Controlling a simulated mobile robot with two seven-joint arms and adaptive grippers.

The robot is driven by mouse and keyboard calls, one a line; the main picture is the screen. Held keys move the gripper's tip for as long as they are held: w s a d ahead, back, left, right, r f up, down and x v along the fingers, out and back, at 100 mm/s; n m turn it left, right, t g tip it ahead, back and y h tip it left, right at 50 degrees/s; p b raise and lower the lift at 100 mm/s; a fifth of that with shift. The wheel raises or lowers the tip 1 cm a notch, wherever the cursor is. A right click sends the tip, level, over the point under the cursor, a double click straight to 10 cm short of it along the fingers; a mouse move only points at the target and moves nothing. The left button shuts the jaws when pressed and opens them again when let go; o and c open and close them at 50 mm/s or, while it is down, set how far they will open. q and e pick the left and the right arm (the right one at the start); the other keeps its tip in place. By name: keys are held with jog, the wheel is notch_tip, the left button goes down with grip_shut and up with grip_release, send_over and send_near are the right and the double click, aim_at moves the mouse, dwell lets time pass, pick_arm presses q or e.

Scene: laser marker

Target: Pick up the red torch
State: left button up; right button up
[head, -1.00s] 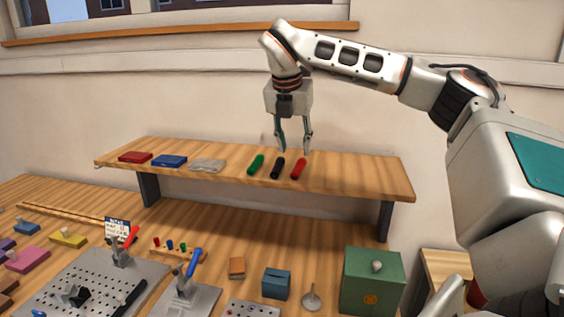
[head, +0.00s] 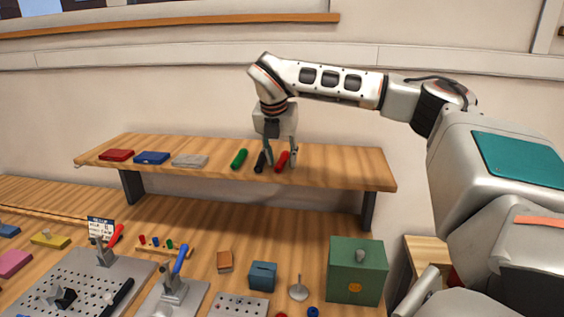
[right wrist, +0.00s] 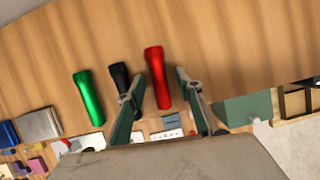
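The red torch (head: 282,160) lies on the raised wooden shelf, rightmost of three torches. My right gripper (head: 281,166) points down over it, its fingers apart on either side. In the right wrist view the red torch (right wrist: 157,76) shows between the two open fingers (right wrist: 160,78); I see no finger closed on it. The black torch (right wrist: 119,78) lies close to its left, partly hidden by a finger. The green torch (right wrist: 88,96) lies further left. My left gripper is not in view.
Red (head: 116,155), blue (head: 152,158) and grey (head: 189,161) flat items lie left on the shelf (head: 345,173). The shelf's right part is clear. Below, the workbench holds a green box (head: 356,270), clamps and a perforated plate (head: 85,280).

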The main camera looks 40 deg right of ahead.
aim_at(281, 160)
grip_shut()
jog(key=shift+r, duration=0.15)
notch_tip(281, 160, up, 20)
dwell(0.6)
